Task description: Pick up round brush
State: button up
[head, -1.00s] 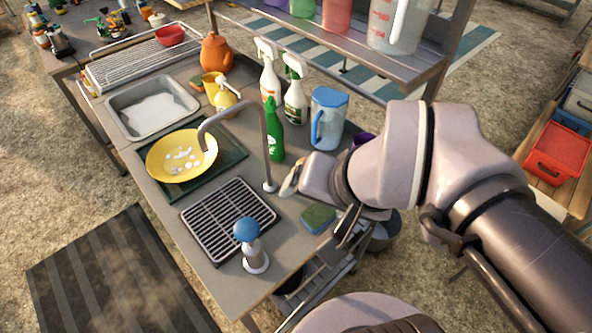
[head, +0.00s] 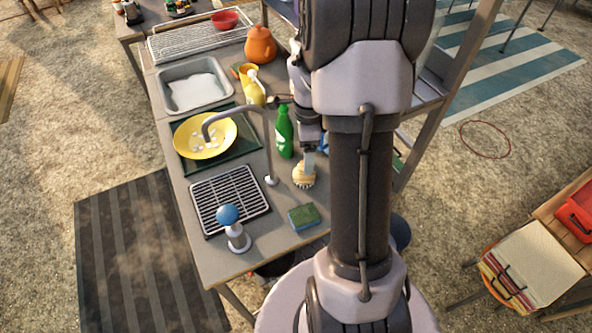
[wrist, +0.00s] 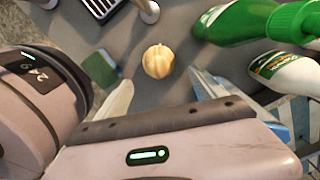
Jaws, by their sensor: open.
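The round brush (head: 303,176) is a small tan, round thing on the grey counter, right of the faucet base. In the wrist view the round brush (wrist: 158,61) shows as a pale ribbed knob, ahead of and between my two fingertips. My gripper (wrist: 158,95) is open and empty, with one finger on each side of the brush's line. In the head view my gripper (head: 309,158) hangs down just behind and above the brush, partly hidden by my arm. I cannot tell the exact gap between fingers and brush.
A green bottle (head: 285,132) and a white spray bottle (wrist: 288,72) stand close by. The faucet (head: 268,150) is just left. A sponge (head: 304,217) lies nearer the front.

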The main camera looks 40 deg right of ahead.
notch_tip(320, 180, down, 10)
jog(key=b, duration=0.3)
jog(key=shift+a+r, duration=0.1)
jog(key=shift+r, duration=0.3)
jog(key=c, duration=1.5)
notch_tip(320, 180, up, 28)
jog(key=p, duration=0.9)
